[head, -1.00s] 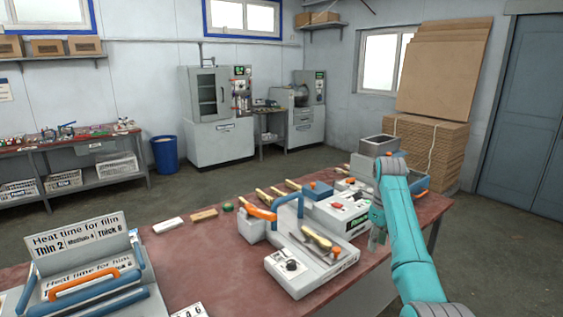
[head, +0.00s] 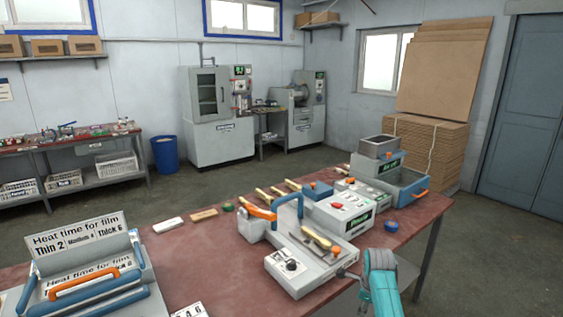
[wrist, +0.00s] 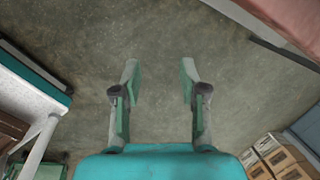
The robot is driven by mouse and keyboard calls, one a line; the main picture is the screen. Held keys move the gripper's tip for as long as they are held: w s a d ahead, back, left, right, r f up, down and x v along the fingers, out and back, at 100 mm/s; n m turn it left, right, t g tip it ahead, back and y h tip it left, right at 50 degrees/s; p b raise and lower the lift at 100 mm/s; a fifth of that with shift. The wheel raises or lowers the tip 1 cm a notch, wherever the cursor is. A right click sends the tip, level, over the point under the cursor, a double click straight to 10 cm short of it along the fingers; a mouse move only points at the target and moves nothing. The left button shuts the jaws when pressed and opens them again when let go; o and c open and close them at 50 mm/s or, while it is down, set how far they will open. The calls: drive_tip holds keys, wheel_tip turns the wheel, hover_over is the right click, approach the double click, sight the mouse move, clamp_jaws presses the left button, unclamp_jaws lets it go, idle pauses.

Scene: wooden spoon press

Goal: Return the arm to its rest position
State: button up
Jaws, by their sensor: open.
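My teal arm (head: 382,288) is at the lower right of the head view, low beside the front right edge of the red-brown table (head: 200,270). In the wrist view my gripper (wrist: 160,82) is open, with its two fingers apart and nothing between them. Bare concrete floor (wrist: 160,40) lies behind the fingers. In the head view the fingertips cannot be made out clearly.
The grey press (head: 300,265) with a dial and a wooden-handled tool stands close to my arm. A control box (head: 345,212) and a blue-grey tray unit (head: 405,186) stand behind it. A film sealer (head: 85,265) is at left. Floor at right is clear.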

drive_tip(key=s+a+f+n+t, duration=0.3)
drive_tip(key=s+f+n, duration=0.3)
drive_tip(key=s+f, duration=1)
drive_tip(key=s+a+f+n+t, duration=0.1)
drive_tip(key=s+f+n+t, duration=0.15)
drive_tip(key=s, duration=0.65)
drive_tip(key=s+a+f+n+t, duration=0.1)
drive_tip(key=s+a+f+n, duration=0.15)
drive_tip(key=s, duration=0.65)
drive_tip(key=s+r+n+t, duration=0.1)
drive_tip(key=s+r+n, duration=0.3)
drive_tip(key=s, duration=0.5)
drive_tip(key=s+r+n+t, duration=0.25)
drive_tip(key=s+r, duration=0.35)
drive_tip(key=s, duration=0.3)
drive_tip(key=s+r+n+t, duration=0.1)
drive_tip(key=s+r+n, duration=0.2)
drive_tip(key=s+r, duration=0.3)
drive_tip(key=s+a+r+n+t, duration=0.1)
drive_tip(key=s+r+n, duration=0.2)
drive_tip(key=r, duration=1)
drive_tip(key=v, duration=0.2)
drive_tip(key=shift+s, duration=0.4)
drive_tip(key=shift+a+r, duration=0.1)
drive_tip(key=shift+a, duration=0.2)
